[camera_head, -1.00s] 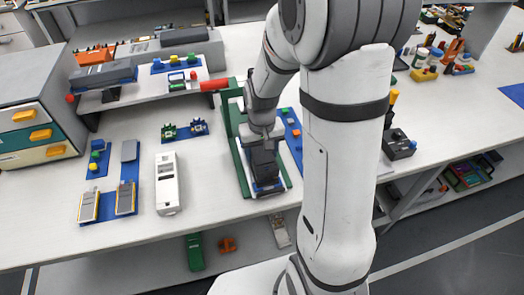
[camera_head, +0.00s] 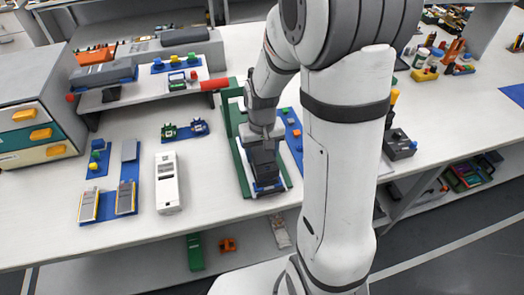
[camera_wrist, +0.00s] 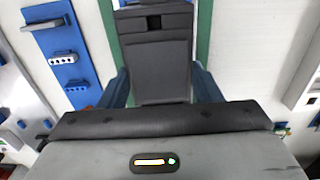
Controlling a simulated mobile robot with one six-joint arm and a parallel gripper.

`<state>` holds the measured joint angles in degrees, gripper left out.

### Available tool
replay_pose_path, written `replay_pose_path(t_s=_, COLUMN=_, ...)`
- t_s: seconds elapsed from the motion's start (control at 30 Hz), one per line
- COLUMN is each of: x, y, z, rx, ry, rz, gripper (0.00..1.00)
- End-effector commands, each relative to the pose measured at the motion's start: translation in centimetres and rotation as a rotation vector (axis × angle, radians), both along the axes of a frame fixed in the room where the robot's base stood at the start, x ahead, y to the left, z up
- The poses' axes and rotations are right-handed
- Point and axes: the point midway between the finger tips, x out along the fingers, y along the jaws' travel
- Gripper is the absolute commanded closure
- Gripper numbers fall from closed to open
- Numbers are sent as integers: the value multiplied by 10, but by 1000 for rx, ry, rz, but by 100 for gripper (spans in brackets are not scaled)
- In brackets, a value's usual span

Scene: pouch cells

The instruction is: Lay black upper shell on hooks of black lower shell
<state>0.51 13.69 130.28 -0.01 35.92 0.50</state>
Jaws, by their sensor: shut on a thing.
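My gripper (camera_head: 264,141) is shut on the black upper shell (camera_head: 264,160), over the green-framed fixture (camera_head: 246,183) at the table's front middle. In the wrist view the dark shell (camera_wrist: 158,70) stretches away from my gripper's body, with a small square opening near its far end. The black lower shell cannot be told apart from the upper one; dark parts overlap in the blue cradle (camera_wrist: 203,84). Whether the shell touches the hooks cannot be seen.
A green post (camera_head: 229,110) stands at the fixture's back. A blue strip with small parts (camera_head: 291,125) lies right of it, close by. A white device (camera_head: 167,183) and a blue tray with cells (camera_head: 106,204) lie left. Bare table separates the white device from the fixture.

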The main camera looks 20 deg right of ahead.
Motion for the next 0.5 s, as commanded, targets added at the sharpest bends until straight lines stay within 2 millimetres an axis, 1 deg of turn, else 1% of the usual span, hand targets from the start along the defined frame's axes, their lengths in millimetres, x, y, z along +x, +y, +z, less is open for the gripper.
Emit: replay_pose_path(t_s=0.5, x=0, y=0, z=-14, rx=0, ry=1, rz=-2, gripper=66)
